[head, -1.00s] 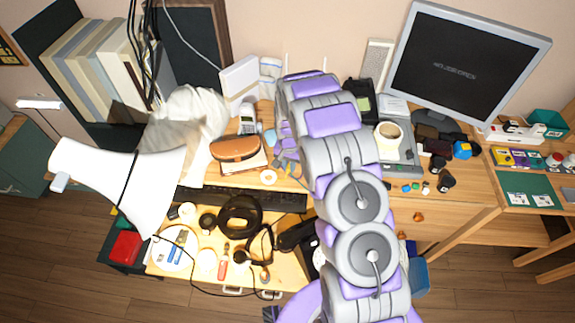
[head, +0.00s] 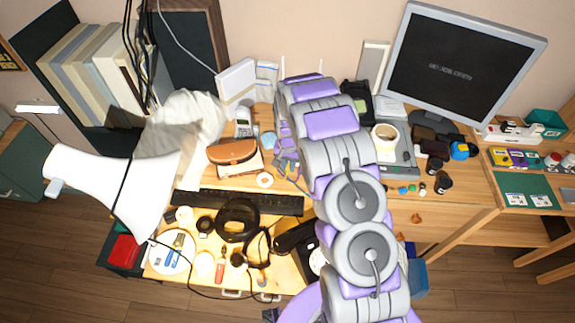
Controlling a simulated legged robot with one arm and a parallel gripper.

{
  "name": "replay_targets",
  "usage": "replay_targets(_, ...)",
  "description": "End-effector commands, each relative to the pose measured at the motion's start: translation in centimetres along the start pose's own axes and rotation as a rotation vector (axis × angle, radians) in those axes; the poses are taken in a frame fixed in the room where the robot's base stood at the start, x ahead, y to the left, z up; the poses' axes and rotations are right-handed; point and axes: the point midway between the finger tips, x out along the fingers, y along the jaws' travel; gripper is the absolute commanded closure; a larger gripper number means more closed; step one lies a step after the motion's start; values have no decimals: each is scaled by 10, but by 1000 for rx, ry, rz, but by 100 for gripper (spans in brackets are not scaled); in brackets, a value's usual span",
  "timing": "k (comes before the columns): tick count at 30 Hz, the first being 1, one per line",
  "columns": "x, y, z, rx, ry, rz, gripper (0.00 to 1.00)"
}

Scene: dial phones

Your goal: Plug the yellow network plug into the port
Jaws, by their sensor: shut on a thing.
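My gripper (head: 287,168) is small and partly covered by my own arm, above the middle of the desk behind the keyboard. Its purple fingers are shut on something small. A yellowish bit by the fingertips looks like the yellow network plug (head: 290,187), but it is too small to see clearly. I cannot make out the port; my arm covers part of the desk back. A white upright box (head: 236,83) stands left of the gripper, against the wall. Two thin white antennas (head: 283,67) rise behind my arm.
A black keyboard (head: 240,201) lies in front of the gripper. A brown leather case (head: 232,151), a cordless phone (head: 243,127) and a white megaphone (head: 125,185) are to the left. A monitor (head: 465,65) and a tape roll (head: 386,137) are to the right. The drawer below is cluttered.

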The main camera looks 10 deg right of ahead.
Motion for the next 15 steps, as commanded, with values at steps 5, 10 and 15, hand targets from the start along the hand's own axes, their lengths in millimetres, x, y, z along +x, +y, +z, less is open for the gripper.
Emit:
replay_targets(5, 0, 0, -3, 0, 3, 1, 99)
replay_targets(10, 0, 0, -5, 0, 3, 1, 99)
replay_targets(15, 0, 0, -8, 0, 3, 1, 99)
